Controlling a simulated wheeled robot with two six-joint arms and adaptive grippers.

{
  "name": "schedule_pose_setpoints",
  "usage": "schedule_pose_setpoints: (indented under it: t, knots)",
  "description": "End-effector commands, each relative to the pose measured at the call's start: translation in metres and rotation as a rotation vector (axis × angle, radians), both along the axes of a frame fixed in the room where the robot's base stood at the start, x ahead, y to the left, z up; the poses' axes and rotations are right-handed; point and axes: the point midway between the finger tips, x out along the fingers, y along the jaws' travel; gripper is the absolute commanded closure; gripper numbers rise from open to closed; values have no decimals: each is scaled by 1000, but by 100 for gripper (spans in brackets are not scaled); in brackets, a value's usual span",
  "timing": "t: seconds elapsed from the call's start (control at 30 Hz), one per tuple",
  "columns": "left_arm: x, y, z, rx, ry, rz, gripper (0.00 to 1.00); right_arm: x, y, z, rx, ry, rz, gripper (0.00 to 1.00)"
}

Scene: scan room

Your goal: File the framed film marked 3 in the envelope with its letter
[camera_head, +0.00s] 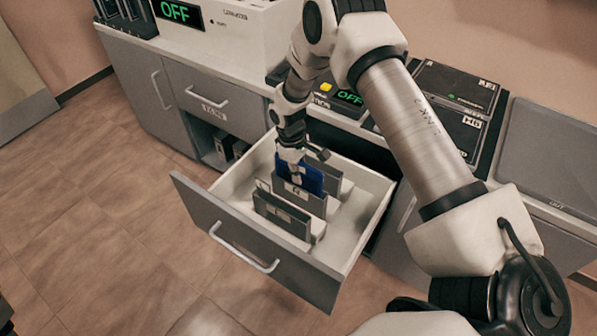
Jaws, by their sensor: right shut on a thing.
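My right gripper (294,175) is shut on a dark blue framed film (310,179). It is down inside the open drawer (352,234). The film stands upright among grey envelopes. The front envelope (281,216) stands nearest the drawer front, and a middle envelope (300,198) with a small white label stands just behind it. The blue film shows above the middle envelope; I cannot tell whether its lower edge is inside. Another grey envelope (327,172) stands behind, partly hidden by the gripper. The number on the film and the letters are too small to read. My left gripper is not in view.
The drawer front (250,245) with its handle juts out over the tiled floor. The counter behind holds a white machine (235,40) with a green OFF display, a second OFF display (349,97), dark cases (455,95) and a closed grey lid (550,150).

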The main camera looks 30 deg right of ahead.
Motion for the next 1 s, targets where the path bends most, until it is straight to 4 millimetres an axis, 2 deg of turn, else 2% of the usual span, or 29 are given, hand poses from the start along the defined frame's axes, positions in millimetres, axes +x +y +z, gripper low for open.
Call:
schedule_pose_setpoints:
  t: [0.17, 0.27, 0.3, 0.67, 0.77, 1.0]
  knots:
    - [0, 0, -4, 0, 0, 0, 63, 0, 0, -7, 0, 0, 0, 100]
    - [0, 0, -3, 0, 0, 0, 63, 0, 0, -6, 0, -1, 0, 66]
    - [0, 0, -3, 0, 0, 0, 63, 0, 0, -6, 0, 0, 0, 61]
    - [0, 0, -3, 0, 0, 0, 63, 1, 0, -1, 0, -1, 0, 61]
    - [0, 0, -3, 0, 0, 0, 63, 4, 1, 15, 0, -3, 0, 61]
    - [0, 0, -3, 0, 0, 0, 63, 13, 4, 75, 0, -4, 0, 61]
